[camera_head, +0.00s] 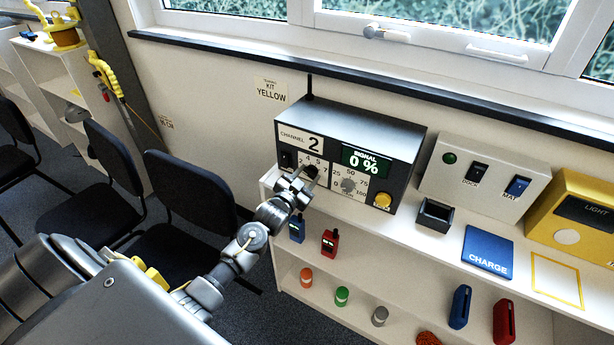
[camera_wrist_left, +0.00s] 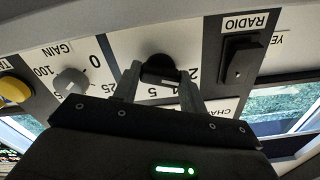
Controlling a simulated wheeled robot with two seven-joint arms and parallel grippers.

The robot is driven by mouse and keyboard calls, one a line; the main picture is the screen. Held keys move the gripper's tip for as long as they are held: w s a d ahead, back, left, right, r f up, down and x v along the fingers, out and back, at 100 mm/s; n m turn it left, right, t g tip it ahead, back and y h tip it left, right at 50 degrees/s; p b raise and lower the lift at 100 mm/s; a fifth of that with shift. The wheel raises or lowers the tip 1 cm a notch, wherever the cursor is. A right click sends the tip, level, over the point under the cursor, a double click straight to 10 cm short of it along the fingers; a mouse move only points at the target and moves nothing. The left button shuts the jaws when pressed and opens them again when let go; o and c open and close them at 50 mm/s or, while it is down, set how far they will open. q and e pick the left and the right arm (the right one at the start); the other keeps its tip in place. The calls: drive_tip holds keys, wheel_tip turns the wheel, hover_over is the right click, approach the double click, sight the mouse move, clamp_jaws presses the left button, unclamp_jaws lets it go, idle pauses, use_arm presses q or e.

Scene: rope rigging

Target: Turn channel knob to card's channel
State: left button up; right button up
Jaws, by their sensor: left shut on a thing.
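The grey radio box (camera_head: 345,150) stands on the white shelf under the window. Its front has a card reading CHANNEL 2 (camera_head: 301,142) and a green display (camera_head: 365,160) reading SIGNAL 0 %. The black channel knob (camera_wrist_left: 158,68) is ringed by printed numbers in the left wrist view. My left gripper (camera_head: 307,175) is at the radio's front. Its fingers (camera_wrist_left: 159,78) lie on either side of the knob and are shut on it. The number the knob points at cannot be told. My right gripper is not in view.
A grey gain knob (camera_head: 348,185) and yellow button (camera_head: 383,200) sit right of the channel knob; a black rocker switch (camera_head: 286,160) sits left. A small black tray (camera_head: 434,216) and a white switch box (camera_head: 484,172) stand further right.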

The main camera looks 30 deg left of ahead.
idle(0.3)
use_arm(q)
drive_tip(key=o, duration=1)
drive_tip(key=shift+s, duration=0.1)
drive_tip(key=shift+s+d+b, duration=0.15)
drive_tip(key=shift+s+b, duration=0.9)
drive_tip(key=shift+s, duration=4.3)
